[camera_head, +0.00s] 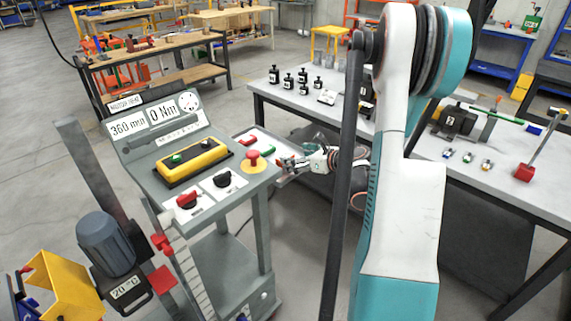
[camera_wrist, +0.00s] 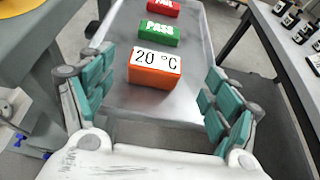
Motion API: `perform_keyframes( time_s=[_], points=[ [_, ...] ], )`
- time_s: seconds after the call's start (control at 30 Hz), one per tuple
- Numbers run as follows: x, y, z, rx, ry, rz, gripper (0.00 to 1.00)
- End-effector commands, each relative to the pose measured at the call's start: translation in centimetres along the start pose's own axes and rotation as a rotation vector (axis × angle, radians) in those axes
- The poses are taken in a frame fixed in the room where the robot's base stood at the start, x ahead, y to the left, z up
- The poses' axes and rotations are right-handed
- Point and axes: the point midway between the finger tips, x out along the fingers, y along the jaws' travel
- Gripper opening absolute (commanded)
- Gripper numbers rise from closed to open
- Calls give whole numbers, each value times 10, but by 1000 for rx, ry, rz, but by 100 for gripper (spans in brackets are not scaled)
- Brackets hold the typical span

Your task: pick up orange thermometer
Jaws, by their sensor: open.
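The orange thermometer (camera_wrist: 153,76) is a small block with a white face reading "20 °C". In the wrist view it lies on a grey metal tray (camera_wrist: 190,90), between and slightly beyond my open fingers. My gripper (camera_head: 286,166) is open and empty, low over the tray beside the control console in the head view. The teal finger pads stand apart on both sides of the block, with a gap on each side. In the head view my gripper mostly hides the thermometer.
A green PASS block (camera_wrist: 160,33) and a red FAIL block (camera_wrist: 163,7) lie behind the thermometer in line. The grey console (camera_head: 190,150) with knobs and a red button stands left of my gripper.

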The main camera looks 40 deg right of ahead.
Motion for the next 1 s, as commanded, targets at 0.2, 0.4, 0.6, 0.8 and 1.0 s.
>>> perform_keyframes(
  time_s=[0.2, 0.4, 0.6, 0.8, 1.0],
  points=[
    [11, 1, -1, 0, 0, 0, 82],
    [38, 5, -3, -1, 0, 2, 82],
    [57, 4, -1, 1, -1, 0, 82],
    [57, 4, 0, 1, -1, -1, 79],
    [57, 4, 0, 1, -1, -1, 34]
  ],
)
